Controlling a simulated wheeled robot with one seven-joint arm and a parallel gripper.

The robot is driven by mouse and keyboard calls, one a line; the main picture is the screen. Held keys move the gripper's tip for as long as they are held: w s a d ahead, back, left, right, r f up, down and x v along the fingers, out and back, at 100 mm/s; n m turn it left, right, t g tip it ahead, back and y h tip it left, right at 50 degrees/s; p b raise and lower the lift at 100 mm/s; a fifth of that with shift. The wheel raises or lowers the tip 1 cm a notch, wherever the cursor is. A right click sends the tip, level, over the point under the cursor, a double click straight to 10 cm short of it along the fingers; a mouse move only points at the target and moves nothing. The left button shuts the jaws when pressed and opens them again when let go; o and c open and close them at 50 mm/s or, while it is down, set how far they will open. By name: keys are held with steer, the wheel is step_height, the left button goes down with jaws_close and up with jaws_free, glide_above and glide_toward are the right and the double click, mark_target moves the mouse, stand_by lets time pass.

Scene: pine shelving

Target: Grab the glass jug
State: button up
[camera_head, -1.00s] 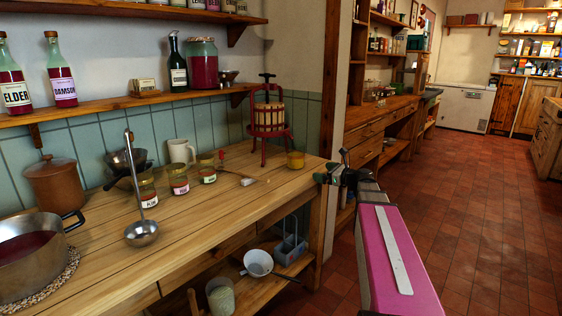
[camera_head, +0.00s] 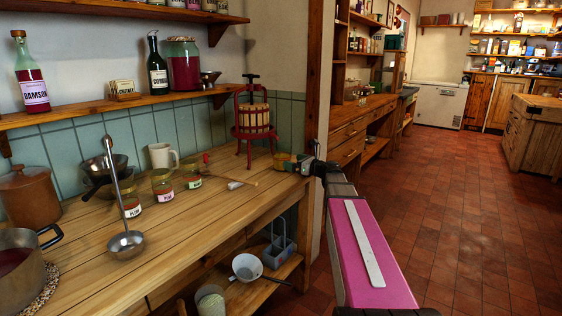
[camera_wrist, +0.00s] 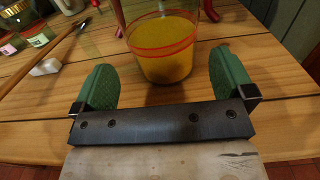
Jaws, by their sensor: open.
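A glass vessel with amber contents and a red line around it, which I take to be the glass jug (camera_wrist: 163,50), stands upright on the wooden worktop (camera_head: 130,235). Its top is cut off in the wrist view and no handle can be made out. In the head view the jug (camera_head: 283,160) is small, at the worktop's right end, partly behind my gripper (camera_head: 304,166). In the wrist view my gripper (camera_wrist: 163,64) is open, its green fingers either side of the jug's lower part with gaps on both sides. How deep the jug sits between them is unclear.
A red fruit press (camera_head: 253,125) stands behind and left of the jug. A wooden post (camera_head: 317,95) rises close to my gripper. The tiled floor (camera_head: 450,210) at right is clear.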

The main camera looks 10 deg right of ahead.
mark_target(283, 157)
steer(key=x, duration=0.6)
steer(key=shift+w+a+f, duration=0.1)
steer(key=shift+w, duration=0.2)
steer(key=c, duration=1.2)
steer(key=shift+r, duration=0.35)
steer(key=shift+c, duration=0.2)
